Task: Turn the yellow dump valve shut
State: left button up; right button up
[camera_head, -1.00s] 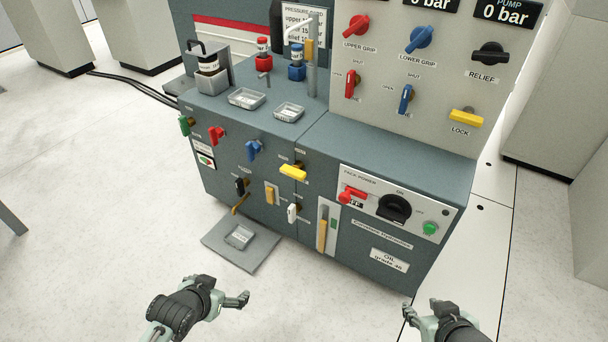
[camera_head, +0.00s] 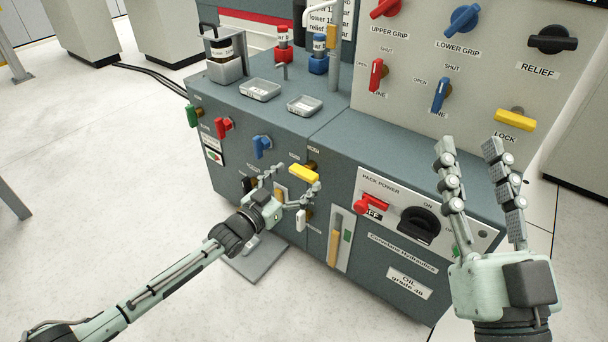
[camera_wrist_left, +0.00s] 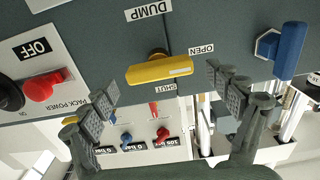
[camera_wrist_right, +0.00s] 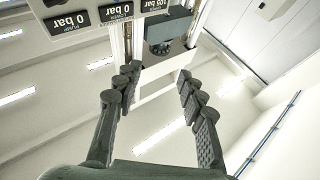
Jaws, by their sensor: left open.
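The yellow dump valve handle (camera_head: 304,174) is on the front of the grey cabinet. In the left wrist view the handle (camera_wrist_left: 160,70) lies crosswise under an upside-down DUMP label (camera_wrist_left: 149,10), with OPEN and SHUT marked beside it. My left gripper (camera_head: 292,181) is open in front of it. In the left wrist view its fingers (camera_wrist_left: 162,84) stand apart on either side of the handle, with no contact visible. My right gripper (camera_head: 468,148) is raised in front of the cabinet's right part, open and empty; its spread fingers also show in the right wrist view (camera_wrist_right: 157,74).
A blue valve (camera_head: 261,146) is left of the dump valve, and a white handle (camera_head: 301,220) is below it. A red pack power switch (camera_head: 371,204) and black knob (camera_head: 419,226) are to the right. Trays (camera_head: 260,90) and bottles stand on the cabinet top. Open floor lies left.

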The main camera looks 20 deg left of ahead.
pick_arm(q)
jog(key=shift+x, duration=1.4)
jog(key=c, duration=1.2)
